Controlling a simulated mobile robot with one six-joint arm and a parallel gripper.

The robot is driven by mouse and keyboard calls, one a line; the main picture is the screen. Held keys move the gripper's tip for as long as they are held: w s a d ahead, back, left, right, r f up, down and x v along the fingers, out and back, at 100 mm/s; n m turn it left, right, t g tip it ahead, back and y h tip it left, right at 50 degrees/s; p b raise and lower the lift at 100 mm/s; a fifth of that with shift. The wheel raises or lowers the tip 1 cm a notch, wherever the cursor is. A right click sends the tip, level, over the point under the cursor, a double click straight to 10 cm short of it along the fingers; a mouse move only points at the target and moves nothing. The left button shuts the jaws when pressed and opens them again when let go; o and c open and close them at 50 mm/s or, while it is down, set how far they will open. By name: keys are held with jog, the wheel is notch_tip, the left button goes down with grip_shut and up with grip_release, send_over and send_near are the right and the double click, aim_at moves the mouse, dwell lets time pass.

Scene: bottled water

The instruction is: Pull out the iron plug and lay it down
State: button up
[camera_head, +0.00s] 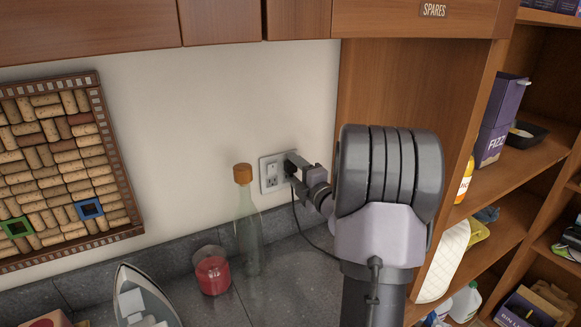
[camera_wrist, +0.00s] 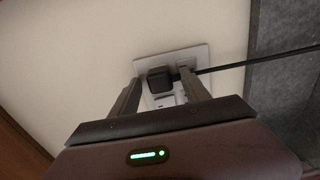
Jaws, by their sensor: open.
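The black iron plug (camera_head: 290,165) sits in the right part of the white wall outlet (camera_head: 270,184). In the wrist view the plug (camera_wrist: 159,80) shows against the outlet plate (camera_wrist: 202,56), between my fingers. My gripper (camera_wrist: 161,76) is open, with one finger on each side of the plug. I cannot tell whether either finger touches it. The black cord (camera_wrist: 255,59) runs right from behind the right finger. In the head view my gripper (camera_head: 300,172) is at the outlet and partly hides the plug. The iron (camera_head: 138,301) stands on the grey counter (camera_head: 275,300).
A glass bottle with a cork (camera_head: 247,225) stands just left below the outlet. A red jar (camera_head: 212,274) is beside it. The cord (camera_head: 305,232) hangs to the counter. A wooden shelf unit (camera_head: 400,95) rises at right. Cabinets (camera_head: 100,28) overhang above.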

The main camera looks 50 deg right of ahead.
jog(key=shift+c, duration=0.4)
grip_shut()
jog(key=shift+s, duration=0.1)
jog(key=shift+v, duration=2.95)
notch_tip(320, 180, down, 3)
jog(key=shift+r+b, duration=0.15)
jog(key=shift+b, duration=0.85)
